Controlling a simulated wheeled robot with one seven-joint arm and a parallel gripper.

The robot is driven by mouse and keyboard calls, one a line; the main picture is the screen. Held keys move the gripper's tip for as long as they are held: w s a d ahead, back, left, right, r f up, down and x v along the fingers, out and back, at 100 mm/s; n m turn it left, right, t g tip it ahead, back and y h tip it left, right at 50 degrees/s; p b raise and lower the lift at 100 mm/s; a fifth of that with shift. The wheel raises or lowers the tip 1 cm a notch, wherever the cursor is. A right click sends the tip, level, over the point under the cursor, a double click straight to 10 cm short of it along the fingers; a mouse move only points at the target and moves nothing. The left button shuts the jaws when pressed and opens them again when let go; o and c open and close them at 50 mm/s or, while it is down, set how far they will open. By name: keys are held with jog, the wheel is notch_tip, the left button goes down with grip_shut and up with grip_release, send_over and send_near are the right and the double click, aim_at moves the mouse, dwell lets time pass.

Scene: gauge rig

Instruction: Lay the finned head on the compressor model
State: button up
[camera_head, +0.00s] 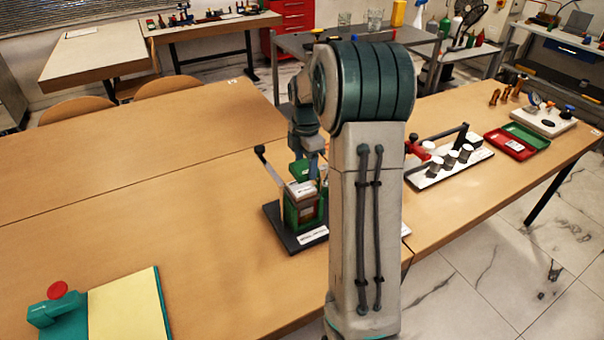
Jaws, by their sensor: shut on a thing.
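The compressor model (304,214) is a green block with a pale top on a dark base plate with a white label, on the wooden table left of my arm's upright link. A thin lever with a dark knob rises at its left. My gripper (312,170) is directly above the model, pointing down, partly hidden by my own arm. It is shut on a small green piece (299,171), which looks like the finned head. The piece is just over the model's pale top; I cannot tell whether they touch. Its fins are too small to make out.
A yellow pad with a green edge (128,306) and a green device with a red knob (57,302) lie at front left. At right are a white tray with several cylinders (452,163), a red and green case (517,141) and a gauge rig (541,117).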

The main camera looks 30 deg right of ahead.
aim_at(303, 176)
jog(key=shift+w+a+f, duration=0.15)
jog(key=shift+a+f, duration=0.05)
jog(key=shift+a, duration=0.15)
jog(key=shift+f, duration=0.25)
jog(key=shift+f+p, duration=0.3)
jog(key=shift+f, duration=1.5)
jog(key=shift+f, duration=0.1)
jog(key=o, duration=1.1)
